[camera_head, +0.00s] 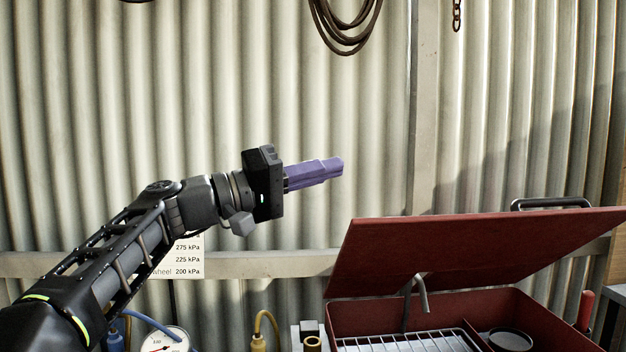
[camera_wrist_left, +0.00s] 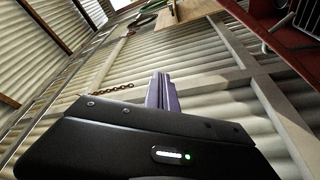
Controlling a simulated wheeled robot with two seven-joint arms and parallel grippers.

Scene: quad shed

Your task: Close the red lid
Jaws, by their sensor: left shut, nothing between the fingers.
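The red lid (camera_head: 450,248) stands tilted open over a red box (camera_head: 495,302) at the lower right of the head view. A dark handle (camera_head: 550,203) shows behind the lid's top edge. My left gripper (camera_head: 340,168) is shut and empty, its purple fingers pointing right, above and to the left of the lid and apart from it. In the left wrist view the shut purple fingers (camera_wrist_left: 160,92) point up, and part of a red surface (camera_wrist_left: 275,35) shows at the upper right. My right gripper is not in view.
A gauge (camera_head: 170,342) and a yellow fitting (camera_head: 258,342) stand at the bottom left. A corrugated wall (camera_head: 130,120) with a hanging cable (camera_head: 345,40) is behind.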

